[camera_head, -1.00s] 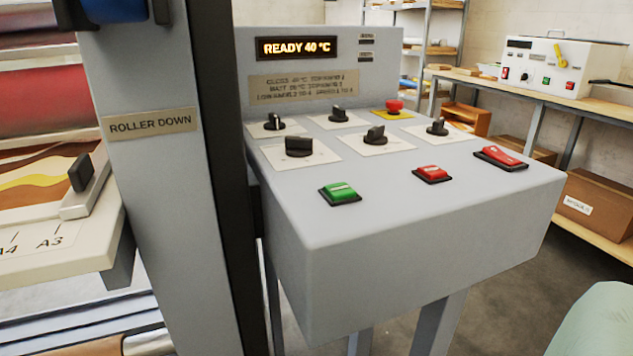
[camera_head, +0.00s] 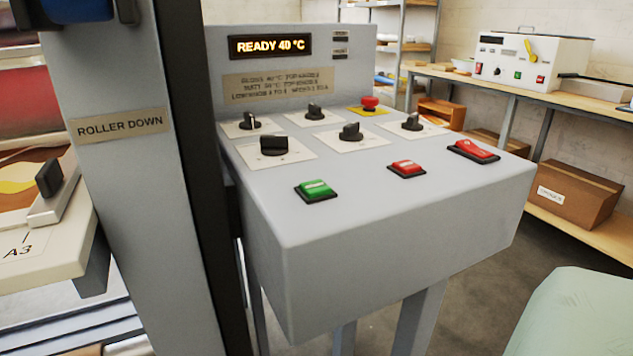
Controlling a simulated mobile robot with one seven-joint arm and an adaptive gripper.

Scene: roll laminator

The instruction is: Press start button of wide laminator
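The wide laminator's grey control console (camera_head: 400,225) stands in the middle of the view. A green button (camera_head: 315,190) sits near its front left edge. A red button (camera_head: 407,169) and a red rocker switch (camera_head: 473,151) lie to the right of it. Several black knobs on white plates fill the back of the panel, with a red mushroom button (camera_head: 370,102) on a yellow plate. The display (camera_head: 270,46) reads "READY 40 °C". My gripper is not in view.
A grey post (camera_head: 130,180) labelled "ROLLER DOWN" stands left of the console, beside a feed table (camera_head: 60,255). A pale green rounded surface (camera_head: 570,315) is at lower right. A bench (camera_head: 490,88) behind holds a smaller white machine (camera_head: 530,60); a cardboard box (camera_head: 568,195) is below.

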